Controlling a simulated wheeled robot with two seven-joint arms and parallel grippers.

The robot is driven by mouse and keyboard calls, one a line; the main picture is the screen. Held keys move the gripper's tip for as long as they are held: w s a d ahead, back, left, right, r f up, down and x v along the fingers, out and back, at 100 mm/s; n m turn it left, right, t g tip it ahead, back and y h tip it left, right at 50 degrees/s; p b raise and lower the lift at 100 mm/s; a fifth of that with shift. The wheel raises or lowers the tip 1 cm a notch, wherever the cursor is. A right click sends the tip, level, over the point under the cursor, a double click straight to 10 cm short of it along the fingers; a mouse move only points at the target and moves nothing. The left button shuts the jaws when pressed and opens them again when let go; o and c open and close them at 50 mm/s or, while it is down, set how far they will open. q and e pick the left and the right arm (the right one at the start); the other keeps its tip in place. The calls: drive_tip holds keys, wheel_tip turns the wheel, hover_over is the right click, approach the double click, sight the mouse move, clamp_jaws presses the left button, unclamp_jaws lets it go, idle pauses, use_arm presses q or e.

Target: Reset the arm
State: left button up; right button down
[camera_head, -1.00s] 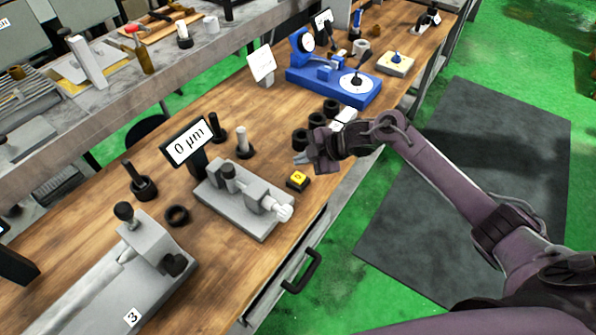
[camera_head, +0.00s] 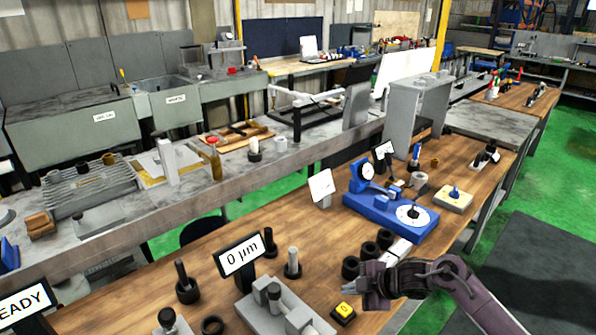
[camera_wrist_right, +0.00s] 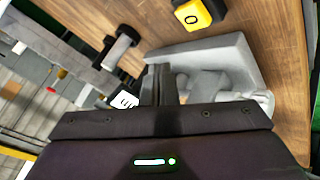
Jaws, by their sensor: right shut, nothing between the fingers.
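My right arm (camera_head: 440,272) comes in from the lower right in the head view. Its right gripper (camera_head: 366,298) is shut and empty, above the front edge of the wooden bench (camera_head: 215,275). It is just right of the yellow button block marked 0 (camera_head: 344,311). In the right wrist view the shut fingers (camera_wrist_right: 160,85) point toward a grey measuring device (camera_wrist_right: 215,60), and the yellow button block (camera_wrist_right: 195,14) shows at the top. My left gripper is not in view.
Several black rings (camera_head: 367,249) sit behind the right gripper. A blue gauge stand (camera_head: 390,210) is farther back. A display reading 0 µm (camera_head: 241,256) and the grey measuring device (camera_head: 283,308) are to the left. Green floor and a dark mat (camera_head: 545,275) lie on the right.

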drive_tip(key=s+a+m+h, duration=0.1)
drive_tip(key=s+a, duration=0.1)
drive_tip(key=s+a+m+t, duration=0.1)
drive_tip(key=s+a+m, duration=0.1)
drive_tip(key=s+a+m+t+h, duration=0.1)
drive_tip(key=s+a, duration=0.2)
drive_tip(key=shift+f+m+h, duration=0.3)
drive_tip(key=shift+f+m, duration=0.05)
drive_tip(key=shift+m, duration=0.05)
drive_tip(key=s+d+r+m+g+h, duration=0.1)
drive_tip(key=s+d+m+g, duration=0.2)
drive_tip(key=s, duration=0.4)
drive_tip(key=s+d+r+m+h, duration=0.2)
drive_tip(key=s+d+m, duration=0.1)
drive_tip(key=s+m, duration=0.3)
drive_tip(key=s+d+r+m+g+h, duration=0.1)
drive_tip(key=s+d+m+g, duration=0.15)
drive_tip(key=s, duration=0.55)
wheel_tip(320, 180, down, 32)
drive_tip(key=s+b, duration=0.2)
drive_tip(key=s+d+f+g+b, duration=0.1)
drive_tip(key=s+d+f, duration=0.2)
drive_tip(key=s+f, duration=1.6)
drive_tip(key=shift+d, duration=0.15)
